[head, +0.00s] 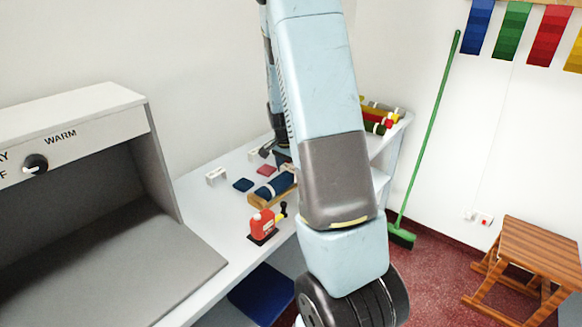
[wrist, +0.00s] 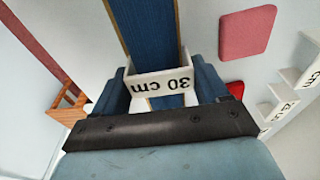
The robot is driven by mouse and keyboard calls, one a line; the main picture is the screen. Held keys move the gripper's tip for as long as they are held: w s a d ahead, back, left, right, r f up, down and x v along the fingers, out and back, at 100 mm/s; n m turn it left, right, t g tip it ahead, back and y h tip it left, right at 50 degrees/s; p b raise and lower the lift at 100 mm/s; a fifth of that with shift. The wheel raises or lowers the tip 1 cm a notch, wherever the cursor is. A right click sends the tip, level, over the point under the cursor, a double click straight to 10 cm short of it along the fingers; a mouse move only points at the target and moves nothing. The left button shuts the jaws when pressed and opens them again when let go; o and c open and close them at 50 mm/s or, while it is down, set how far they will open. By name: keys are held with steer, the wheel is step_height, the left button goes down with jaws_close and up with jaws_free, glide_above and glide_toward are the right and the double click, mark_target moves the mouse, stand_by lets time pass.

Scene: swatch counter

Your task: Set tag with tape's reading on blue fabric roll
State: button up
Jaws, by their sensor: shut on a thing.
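My gripper (wrist: 158,88) is shut on a white tag (wrist: 160,83) in the wrist view. The tag reads "30 cm", upside down in the picture. Past it runs a blue strip with wooden edges (wrist: 150,32), which looks like the blue roll on its cradle; I cannot tell whether the tag touches it. In the head view the blue fabric roll (head: 273,188), with a pale band, lies on a wooden cradle (head: 257,200) on the counter. I cannot make out a tape reading.
Other white tags (wrist: 285,104) stand at right in the wrist view, near a red swatch (wrist: 247,33). In the head view, a blue swatch (head: 243,185), another tag (head: 216,176) and a red-and-yellow object (head: 263,226) surround the roll. A warming cabinet (head: 70,125) stands left.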

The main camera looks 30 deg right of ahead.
steer(key=o, duration=1)
step_height(320, 180, up, 12)
steer(key=a, duration=0.2)
steer(key=s+a+r+n+t+y, duration=0.1)
steer(key=s+a+r+n+t, duration=0.2)
steer(key=s+a+r+n, duration=0.7)
steer(key=shift+s+a+r+n+t+y, duration=0.1)
steer(key=shift+s+a+r+n+t, duration=0.5)
steer(key=shift+s, duration=2.05)
steer(key=shift+s+a+r+n+t+y, duration=0.1)
steer(key=shift+s+a+r+n, duration=0.95)
steer(key=shift+s, duration=1.55)
steer(key=shift+s+a+r+n+t+y, duration=0.1)
steer(key=shift+s+a+r+n+t, duration=0.25)
steer(key=shift+s+a+r, duration=1.6)
steer(key=shift+s+d+f, duration=0.25)
steer(key=shift+s+f, duration=0.1)
steer(key=shift+f, duration=0.15)
steer(key=shift+s+d+f, duration=0.25)
steer(key=shift+s+f, duration=0.1)
steer(key=shift+f, duration=0.1)
